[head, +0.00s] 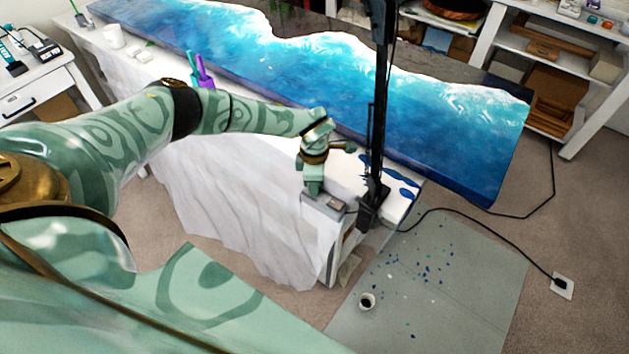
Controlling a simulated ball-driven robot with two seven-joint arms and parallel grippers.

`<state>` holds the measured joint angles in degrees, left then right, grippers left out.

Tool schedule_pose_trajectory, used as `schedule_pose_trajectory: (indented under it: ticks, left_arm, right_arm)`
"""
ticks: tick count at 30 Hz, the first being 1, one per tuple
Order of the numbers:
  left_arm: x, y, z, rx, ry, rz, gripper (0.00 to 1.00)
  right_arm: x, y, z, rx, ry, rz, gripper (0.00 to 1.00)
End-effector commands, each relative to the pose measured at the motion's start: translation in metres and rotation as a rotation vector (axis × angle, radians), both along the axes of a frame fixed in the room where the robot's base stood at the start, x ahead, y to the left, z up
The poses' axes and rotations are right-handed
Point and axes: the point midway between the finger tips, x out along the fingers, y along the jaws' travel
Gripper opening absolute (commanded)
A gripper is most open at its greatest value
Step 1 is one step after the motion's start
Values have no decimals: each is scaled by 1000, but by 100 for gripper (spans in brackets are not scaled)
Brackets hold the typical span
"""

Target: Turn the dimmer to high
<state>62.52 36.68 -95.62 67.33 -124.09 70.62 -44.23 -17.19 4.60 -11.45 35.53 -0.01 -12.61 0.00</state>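A small grey box (322,207) that looks like the dimmer sits at the near corner of the white-covered table, by the foot of a black upright stand (379,120). Its knob and setting cannot be made out. My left gripper (312,190) points down at the box's left part, with its tips at or just above the top. The gripper hides that part, and I cannot tell whether it touches or whether its fingers are apart. My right gripper is not in view.
A large blue resin slab (450,130) lies along the table behind my arm. The black stand rises close to the right of my gripper. A small cup (367,301) stands on the speckled grey floor sheet (470,290). A black cable runs to a floor outlet (562,285).

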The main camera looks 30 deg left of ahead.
Motion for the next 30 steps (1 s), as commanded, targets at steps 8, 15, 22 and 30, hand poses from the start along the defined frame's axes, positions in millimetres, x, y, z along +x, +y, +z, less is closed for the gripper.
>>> schedule_pose_trajectory:
  ticks: [8,15,22,30]
  left_arm:
    - [0,0,0,0,1,2,40]
    - [1,1,29,0,-1,1,40]
    - [1,0,92,-2,-3,1,40]
    - [1,0,148,-1,-3,1,40]
  right_arm:
    - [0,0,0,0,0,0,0]
    - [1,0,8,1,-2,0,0]
    - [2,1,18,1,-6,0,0]
    - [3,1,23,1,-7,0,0]
